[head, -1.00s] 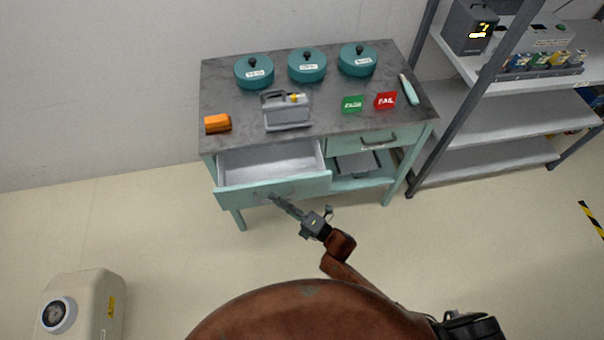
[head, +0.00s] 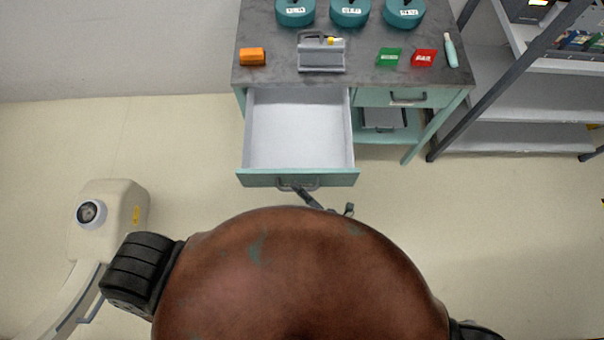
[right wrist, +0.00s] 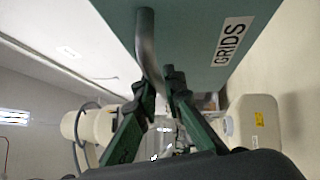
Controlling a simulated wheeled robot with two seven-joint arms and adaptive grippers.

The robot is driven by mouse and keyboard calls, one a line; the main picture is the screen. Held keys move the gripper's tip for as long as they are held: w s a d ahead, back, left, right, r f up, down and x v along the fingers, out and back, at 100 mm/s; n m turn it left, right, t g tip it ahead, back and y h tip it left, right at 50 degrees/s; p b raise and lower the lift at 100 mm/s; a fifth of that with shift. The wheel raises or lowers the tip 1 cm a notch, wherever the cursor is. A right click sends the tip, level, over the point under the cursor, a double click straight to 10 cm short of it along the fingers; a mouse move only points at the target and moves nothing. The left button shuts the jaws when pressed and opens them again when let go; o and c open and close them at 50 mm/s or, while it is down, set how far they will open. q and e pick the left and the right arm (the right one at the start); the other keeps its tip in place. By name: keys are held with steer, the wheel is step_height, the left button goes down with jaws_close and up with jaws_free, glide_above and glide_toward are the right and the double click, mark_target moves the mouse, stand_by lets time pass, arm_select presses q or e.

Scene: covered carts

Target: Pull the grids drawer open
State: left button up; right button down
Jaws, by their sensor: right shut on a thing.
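The grids drawer (head: 268,180) is the left drawer of the teal cart and stands far out, its inside bare and white. Its front shows in the right wrist view (right wrist: 205,60) with a label reading GRIDS. My right gripper (head: 297,189) is at the drawer's handle (head: 312,184). In the right wrist view the fingers of my right gripper (right wrist: 160,85) are shut on the curved metal handle (right wrist: 147,55). Most of my right arm is hidden behind my own brown body. My left gripper is not in view.
A closed drawer (head: 405,97) is to the right. A shelf rack (head: 500,95) stands further right.

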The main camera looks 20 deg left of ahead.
steer(key=c, duration=2)
jaws_free()
steer(key=shift+d+f, duration=0.1)
steer(key=shift+d, duration=0.15)
steer(key=v, duration=1.1)
steer(key=shift+s+d, duration=0.2)
steer(key=shift+s, duration=0.05)
